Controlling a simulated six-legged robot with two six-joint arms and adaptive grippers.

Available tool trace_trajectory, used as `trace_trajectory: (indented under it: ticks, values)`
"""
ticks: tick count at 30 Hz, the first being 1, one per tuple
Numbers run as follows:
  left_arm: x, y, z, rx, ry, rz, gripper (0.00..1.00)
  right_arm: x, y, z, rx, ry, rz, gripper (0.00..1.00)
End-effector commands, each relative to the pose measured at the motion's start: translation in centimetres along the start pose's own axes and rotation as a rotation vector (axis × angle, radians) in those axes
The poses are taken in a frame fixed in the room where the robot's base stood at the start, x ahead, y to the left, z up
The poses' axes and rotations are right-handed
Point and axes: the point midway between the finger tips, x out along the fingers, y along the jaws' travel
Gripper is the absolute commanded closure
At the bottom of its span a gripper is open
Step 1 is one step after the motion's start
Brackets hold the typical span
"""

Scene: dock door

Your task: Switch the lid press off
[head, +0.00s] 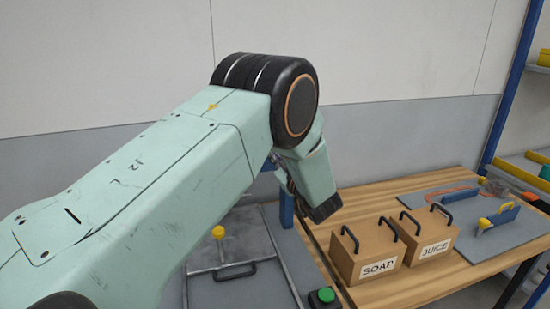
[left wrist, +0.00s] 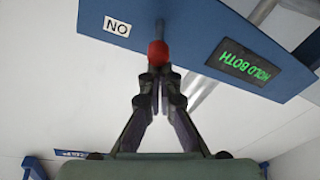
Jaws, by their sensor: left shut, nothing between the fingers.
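In the left wrist view, a blue panel (left wrist: 190,42) carries a lever with a red knob (left wrist: 158,53). A white label (left wrist: 117,26) beside the lever reads ON upside down. A dark display (left wrist: 242,62) shows HOLD BOTH in green, also upside down. My left gripper (left wrist: 159,74) is shut and empty, its fingertips right at the red knob; I cannot tell whether they touch. In the head view my left arm comes in from the left and its fingers are hidden. My right gripper is not in view.
A green push button (head: 326,295) is at the bottom of the head view. A grey lid with a black handle (head: 236,273) and a yellow knob (head: 218,232) lie left of it. SOAP (head: 367,252) and JUICE (head: 428,236) boxes stand on the wooden table (head: 402,287).

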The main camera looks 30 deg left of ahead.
Motion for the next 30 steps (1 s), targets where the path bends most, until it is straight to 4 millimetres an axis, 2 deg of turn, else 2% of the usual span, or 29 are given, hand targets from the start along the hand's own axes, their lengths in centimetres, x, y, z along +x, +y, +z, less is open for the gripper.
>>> trace_trajectory:
  ticks: [8,19,24,30]
  values:
    - [-0.2,-0.3,0.6,-0.005,0.035,0.018,1.00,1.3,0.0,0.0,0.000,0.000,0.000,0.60]
    - [-0.8,-1.1,2.0,-0.029,0.183,0.088,1.00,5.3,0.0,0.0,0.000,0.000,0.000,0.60]
    - [-1.0,-1.3,2.5,-0.032,0.185,0.089,1.00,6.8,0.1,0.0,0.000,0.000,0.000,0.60]
    - [-1.0,-1.2,2.2,-0.031,0.184,0.089,1.00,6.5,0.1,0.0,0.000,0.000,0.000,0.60]
